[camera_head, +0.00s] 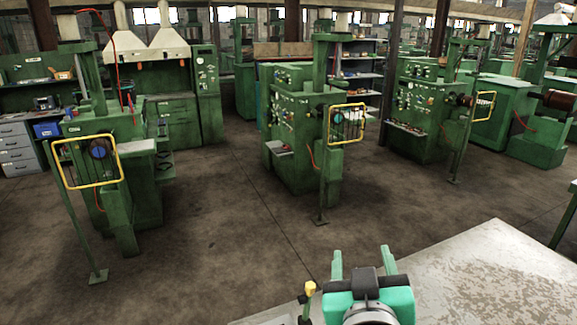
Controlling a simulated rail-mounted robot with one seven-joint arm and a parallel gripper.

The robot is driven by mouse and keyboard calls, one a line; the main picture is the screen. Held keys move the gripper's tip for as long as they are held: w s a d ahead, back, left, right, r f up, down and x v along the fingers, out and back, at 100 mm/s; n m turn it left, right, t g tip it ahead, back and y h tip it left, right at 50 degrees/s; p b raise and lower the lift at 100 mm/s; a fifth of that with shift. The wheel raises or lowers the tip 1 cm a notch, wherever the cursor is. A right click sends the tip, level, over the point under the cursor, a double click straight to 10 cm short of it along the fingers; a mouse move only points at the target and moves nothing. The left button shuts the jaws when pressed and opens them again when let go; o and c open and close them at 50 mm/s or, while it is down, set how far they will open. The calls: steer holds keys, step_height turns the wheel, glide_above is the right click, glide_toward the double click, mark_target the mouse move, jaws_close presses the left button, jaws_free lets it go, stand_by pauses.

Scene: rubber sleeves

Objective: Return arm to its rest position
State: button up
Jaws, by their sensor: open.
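My gripper (361,262) shows at the bottom centre of the head view. Its two green fingers stand apart and point away from the camera, with nothing seen between them. It is over or beside the left part of a worn, pale tabletop (500,265); its height above the surface cannot be told. No rubber sleeve can be made out near it.
Green machines with yellow guard frames stand at the left (118,160), centre (290,140) and right (420,105). A shelf rack (360,75) stands behind. Grey drawers (20,148) are at far left. The dark floor (225,235) between the machines is clear.

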steer(key=s+a+r+t+y+p, duration=0.15)
steer(key=s+a+r+t, duration=0.25)
steer(key=s+a+r, duration=0.55)
steer(key=s+a+r+t+y, duration=0.3)
steer(key=s+a+r+t, duration=0.3)
steer(key=r, duration=0.6)
step_height(320, 180, up, 13)
steer(key=g+p, duration=0.1)
steer(key=p, duration=1.3)
steer(key=shift+s+r+g, duration=0.15)
steer(key=shift+g, duration=0.15)
